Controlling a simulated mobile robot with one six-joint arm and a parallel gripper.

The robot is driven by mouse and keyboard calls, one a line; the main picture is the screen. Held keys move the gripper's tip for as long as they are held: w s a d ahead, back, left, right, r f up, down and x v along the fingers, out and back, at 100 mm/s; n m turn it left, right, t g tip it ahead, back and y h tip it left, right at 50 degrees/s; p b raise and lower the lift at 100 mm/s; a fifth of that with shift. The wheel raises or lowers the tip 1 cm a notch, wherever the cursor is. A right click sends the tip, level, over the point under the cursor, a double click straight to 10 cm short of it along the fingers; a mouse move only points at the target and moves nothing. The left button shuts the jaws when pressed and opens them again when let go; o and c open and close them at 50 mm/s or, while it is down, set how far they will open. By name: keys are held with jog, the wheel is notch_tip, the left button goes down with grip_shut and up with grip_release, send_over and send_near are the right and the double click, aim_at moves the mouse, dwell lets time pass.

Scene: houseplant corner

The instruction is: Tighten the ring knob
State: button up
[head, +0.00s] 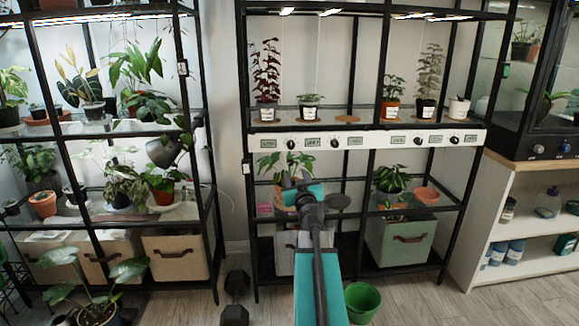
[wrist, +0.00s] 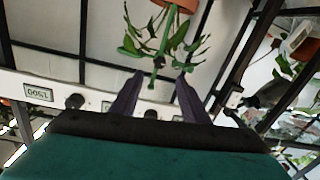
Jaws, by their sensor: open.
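Several black round knobs sit on the white panel (head: 350,140) across the middle rack, among small labels; one is the knob (head: 291,144) above my gripper. I cannot tell which knob is the ring knob. In the wrist view the scene is upside down: a dark knob (wrist: 75,101) shows left of my fingers on the panel, beside a label (wrist: 38,92). My gripper (head: 297,181) is open in front of the middle rack, below the panel. In the wrist view my gripper (wrist: 160,77) shows two dark fingers apart, with a potted plant's leaves beyond them and nothing visibly held.
The potted plant (head: 287,165) stands behind my gripper on the middle rack's lower shelf. A green bin (head: 401,243) and a green bucket (head: 362,301) are below. Dumbbells (head: 236,285) lie on the floor at left. A dark cabinet (head: 545,120) with knobs stands right.

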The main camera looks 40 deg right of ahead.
aim_at(290, 163)
jog(key=shift+p+x, duration=0.55)
jog(key=shift+x, duration=5.15)
jog(key=c, duration=0.9)
jog(key=shift+a, duration=0.65)
grip_shut()
jog(key=shift+c, duration=0.8)
grip_release()
jog(key=shift+d, duration=0.55)
grip_shut()
